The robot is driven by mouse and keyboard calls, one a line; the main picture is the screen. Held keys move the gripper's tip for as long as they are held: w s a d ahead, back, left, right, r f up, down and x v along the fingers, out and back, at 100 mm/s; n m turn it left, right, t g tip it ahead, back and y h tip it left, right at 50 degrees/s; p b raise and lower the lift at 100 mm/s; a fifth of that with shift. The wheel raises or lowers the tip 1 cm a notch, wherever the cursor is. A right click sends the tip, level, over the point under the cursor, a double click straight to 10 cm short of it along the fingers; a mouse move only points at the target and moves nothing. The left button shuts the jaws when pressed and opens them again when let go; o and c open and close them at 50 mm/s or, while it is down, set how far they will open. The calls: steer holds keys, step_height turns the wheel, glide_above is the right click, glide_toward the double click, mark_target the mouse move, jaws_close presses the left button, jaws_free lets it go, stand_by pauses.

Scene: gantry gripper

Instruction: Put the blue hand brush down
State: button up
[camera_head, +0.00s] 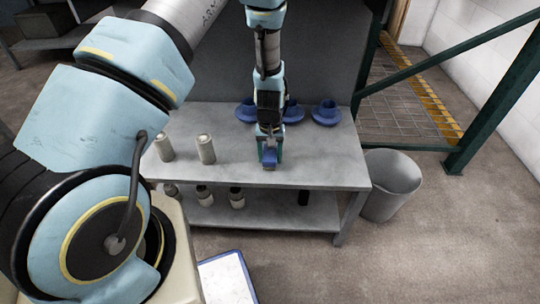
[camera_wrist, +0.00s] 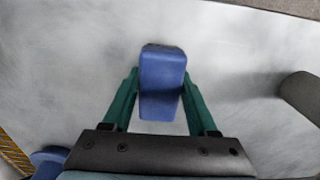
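The blue hand brush (camera_head: 269,157) is at the front middle of the grey table top (camera_head: 318,160). In the wrist view the blue brush (camera_wrist: 161,82) is upright in the picture between two green fingers. My gripper (camera_head: 269,143) points down over the table, and in the wrist view its fingertips (camera_wrist: 161,75) press on both sides of the brush. The brush is close to the table surface; I cannot tell whether it touches. Its lower part is hidden from the wrist camera.
Several blue round items, one of them at the back right (camera_head: 326,113), stand behind the gripper. Two cream canisters (camera_head: 206,149) stand to its left. A lower shelf holds small bottles (camera_head: 237,198). A grey bin (camera_head: 392,186) is right of the table. The table's right front is clear.

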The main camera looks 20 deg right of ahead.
mark_target(270, 152)
steer(key=o, duration=0.4)
steer(key=shift+c, duration=0.2)
step_height(270, 152, up, 11)
steer(key=shift+r+p, duration=0.15)
steer(key=shift+p, duration=0.25)
steer(key=w+a+r+n, duration=0.2)
steer(key=w+a+r, duration=0.1)
steer(key=a+r, duration=0.9)
steer(key=s+a+r+n, duration=0.1)
steer(key=s+a+r, duration=0.2)
steer(key=a, duration=0.6)
steer(key=s+a+r+t, duration=0.1)
steer(key=s+a+r, duration=0.3)
steer(key=a, duration=0.5)
steer(key=shift+n+t, duration=0.3)
steer(key=shift+n, duration=0.1)
